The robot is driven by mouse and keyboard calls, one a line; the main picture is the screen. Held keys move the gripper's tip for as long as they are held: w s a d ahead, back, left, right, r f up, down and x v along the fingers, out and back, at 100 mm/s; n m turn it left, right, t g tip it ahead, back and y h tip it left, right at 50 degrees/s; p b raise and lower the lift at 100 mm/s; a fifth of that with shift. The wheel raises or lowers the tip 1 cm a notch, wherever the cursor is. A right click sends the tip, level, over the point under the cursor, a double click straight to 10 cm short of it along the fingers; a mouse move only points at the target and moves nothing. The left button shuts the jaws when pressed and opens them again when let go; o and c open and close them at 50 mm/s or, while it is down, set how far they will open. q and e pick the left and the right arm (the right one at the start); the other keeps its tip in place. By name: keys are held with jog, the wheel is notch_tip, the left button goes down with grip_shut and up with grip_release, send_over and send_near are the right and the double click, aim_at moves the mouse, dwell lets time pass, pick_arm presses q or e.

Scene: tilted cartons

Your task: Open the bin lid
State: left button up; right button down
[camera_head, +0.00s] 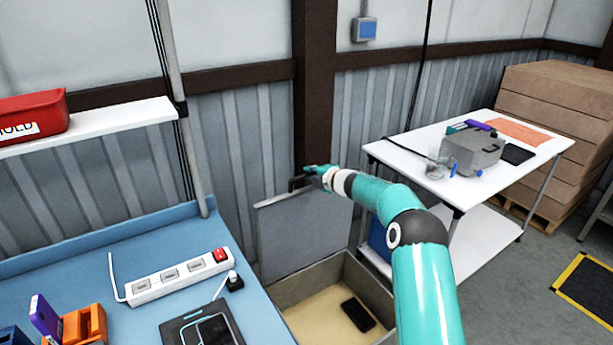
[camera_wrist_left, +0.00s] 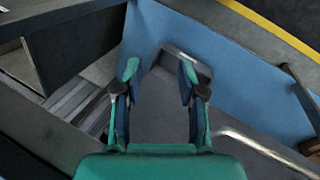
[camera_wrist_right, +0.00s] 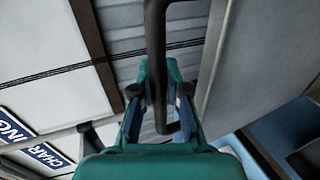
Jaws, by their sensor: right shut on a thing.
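The grey bin lid (camera_head: 300,235) stands raised, nearly upright, at the back of the bin (camera_head: 305,281). The bin is open at the top; its pale floor and a black flat object (camera_head: 358,314) inside show. My right gripper (camera_head: 318,170) is at the lid's top edge, shut on the dark lid handle (camera_head: 297,183). In the right wrist view the handle (camera_wrist_right: 155,30) runs between the fingers of the right gripper (camera_wrist_right: 158,75), with the lid (camera_wrist_right: 222,75) beside it. My left gripper (camera_wrist_left: 158,72) shows only in its wrist view, with its fingers apart and nothing clearly held.
A blue workbench (camera_head: 95,255) with a white power strip (camera_head: 180,276) stands left of the bin. A white table (camera_head: 412,150) with a grey case (camera_head: 473,155) stands to the right. The corrugated wall (camera_head: 250,150) is close behind the lid.

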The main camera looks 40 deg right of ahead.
jog(key=shift+w+d+r, duration=0.1)
jog(key=shift+w+d, duration=0.15)
jog(key=shift+w, duration=0.25)
jog(key=c, duration=1.2)
grip_release()
jog(key=shift+a, duration=0.1)
